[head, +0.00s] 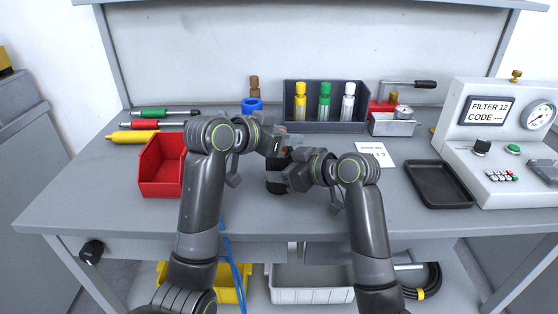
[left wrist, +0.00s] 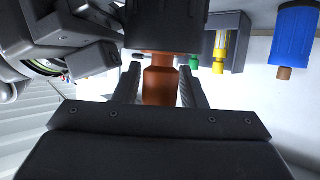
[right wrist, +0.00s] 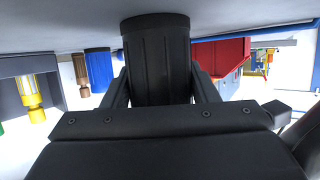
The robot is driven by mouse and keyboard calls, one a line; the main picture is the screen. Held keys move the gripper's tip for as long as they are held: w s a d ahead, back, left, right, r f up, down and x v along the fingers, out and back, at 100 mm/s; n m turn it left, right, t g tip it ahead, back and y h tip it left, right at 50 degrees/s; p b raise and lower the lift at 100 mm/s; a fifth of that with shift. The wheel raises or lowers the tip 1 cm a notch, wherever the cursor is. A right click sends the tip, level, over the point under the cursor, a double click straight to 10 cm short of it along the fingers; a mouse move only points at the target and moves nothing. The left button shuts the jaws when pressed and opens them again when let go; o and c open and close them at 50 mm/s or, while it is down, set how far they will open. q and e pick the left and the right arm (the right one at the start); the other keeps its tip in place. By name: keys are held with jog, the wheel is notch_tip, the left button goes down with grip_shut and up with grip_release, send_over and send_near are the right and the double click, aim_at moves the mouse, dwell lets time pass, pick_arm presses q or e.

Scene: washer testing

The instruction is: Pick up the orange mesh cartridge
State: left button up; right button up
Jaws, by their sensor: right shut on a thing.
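The orange mesh cartridge (left wrist: 160,85) sits upright between the fingers of my left gripper (head: 284,146), with a narrow gap to each finger in the left wrist view. Its far end goes into a black cylindrical housing (right wrist: 157,62). My left gripper is open around the cartridge. My right gripper (head: 284,178) is shut on the black housing, which fills the space between its fingers in the right wrist view. In the head view, both grippers meet at the bench's middle and hide most of the cartridge and housing.
A red bin (head: 148,180) stands left of my left arm. A black tray (head: 440,203) and test panel (head: 470,145) stand right.

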pick_arm(q)
grip_shut()
notch_tip(320, 180, up, 18)
dwell(0.7)
pick_arm(e)
jog(key=o, duration=1.5)
